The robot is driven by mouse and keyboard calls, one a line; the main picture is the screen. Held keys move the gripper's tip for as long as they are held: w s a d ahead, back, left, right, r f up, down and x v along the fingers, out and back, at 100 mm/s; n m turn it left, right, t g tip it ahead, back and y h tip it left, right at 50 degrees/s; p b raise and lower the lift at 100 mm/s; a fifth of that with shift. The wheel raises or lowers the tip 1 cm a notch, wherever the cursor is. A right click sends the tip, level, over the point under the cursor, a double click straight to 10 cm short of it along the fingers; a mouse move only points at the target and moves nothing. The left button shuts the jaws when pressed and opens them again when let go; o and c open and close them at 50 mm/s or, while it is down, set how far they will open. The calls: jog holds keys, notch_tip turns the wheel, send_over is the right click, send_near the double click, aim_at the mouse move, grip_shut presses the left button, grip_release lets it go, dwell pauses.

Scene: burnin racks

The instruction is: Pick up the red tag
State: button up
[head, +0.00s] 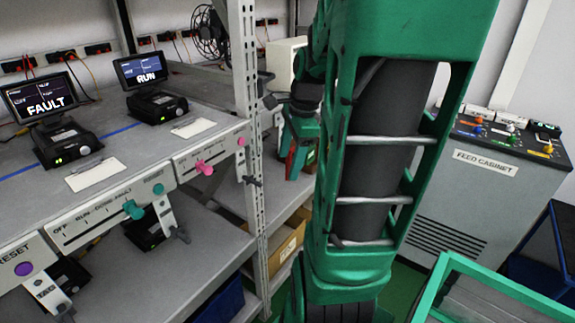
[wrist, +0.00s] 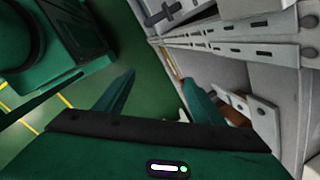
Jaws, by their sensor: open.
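A small red strip (head: 291,161) shows right beside my gripper's fingers in the head view; I cannot tell whether it is the red tag or whether it touches a finger. No red tag can be made out in the wrist view. My gripper (head: 297,162) hangs fingers down, in front of the rack's right end.
The shelf rack's perforated upright (head: 248,130) stands just left of my gripper. A FAULT monitor (head: 40,98) and a RUN monitor (head: 141,70) stand on the upper shelf. A cardboard box (head: 287,243) sits low behind the upright. The feed cabinet (head: 480,190) stands right.

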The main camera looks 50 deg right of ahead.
jog(key=w+d+m+t, duration=0.2)
jog(key=w+d+m, duration=0.1)
jog(key=d+m, duration=0.7)
jog(key=shift+a+x, duration=0.15)
jog(key=shift+x, duration=2.55)
jog(key=shift+a+x, duration=0.1)
jog(key=shift+x, duration=2.6)
jog(key=shift+s, duration=0.15)
jog(key=c, duration=1.1)
